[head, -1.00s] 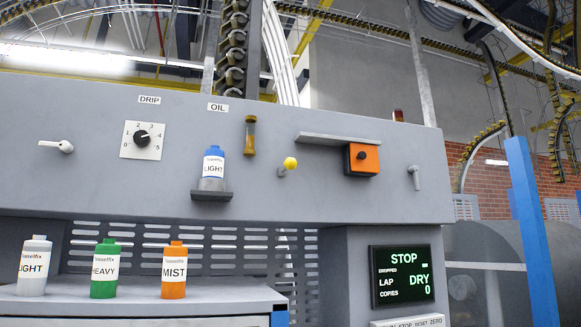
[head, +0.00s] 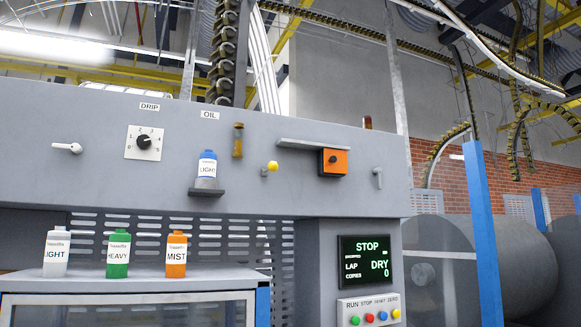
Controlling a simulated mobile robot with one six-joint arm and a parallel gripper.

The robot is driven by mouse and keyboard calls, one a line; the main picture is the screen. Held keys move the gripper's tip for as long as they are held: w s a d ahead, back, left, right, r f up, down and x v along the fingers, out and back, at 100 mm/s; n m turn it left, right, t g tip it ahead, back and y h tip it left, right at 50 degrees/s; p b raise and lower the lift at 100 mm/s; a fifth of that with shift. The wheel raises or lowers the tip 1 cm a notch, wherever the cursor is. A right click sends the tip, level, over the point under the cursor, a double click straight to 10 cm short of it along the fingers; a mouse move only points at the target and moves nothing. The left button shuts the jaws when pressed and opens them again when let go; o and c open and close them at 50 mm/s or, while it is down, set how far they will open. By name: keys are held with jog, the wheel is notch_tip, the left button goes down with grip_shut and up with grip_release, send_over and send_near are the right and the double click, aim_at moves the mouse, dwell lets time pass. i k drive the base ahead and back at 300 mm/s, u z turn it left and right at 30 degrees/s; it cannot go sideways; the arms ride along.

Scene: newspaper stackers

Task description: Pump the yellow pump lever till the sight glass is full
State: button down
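The yellow pump lever (head: 271,167) is a short grey stem with a round yellow knob on the grey machine panel. A blue-capped LIGHT bottle (head: 207,168) stands on a small dark bracket left of the lever. My gripper does not show in the head view.
White LIGHT (head: 56,254), green HEAVY (head: 118,254) and orange MIST (head: 176,255) bottles stand on a grey cabinet top. A DRIP dial (head: 144,142), an orange box (head: 334,162) under a shelf, and a STOP/DRY display (head: 365,262) are on the machine. A blue post (head: 482,235) stands at right.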

aim_at(272, 166)
jog(key=z, duration=0.1)
jog(key=i, duration=1)
jog(key=u, duration=0.45)
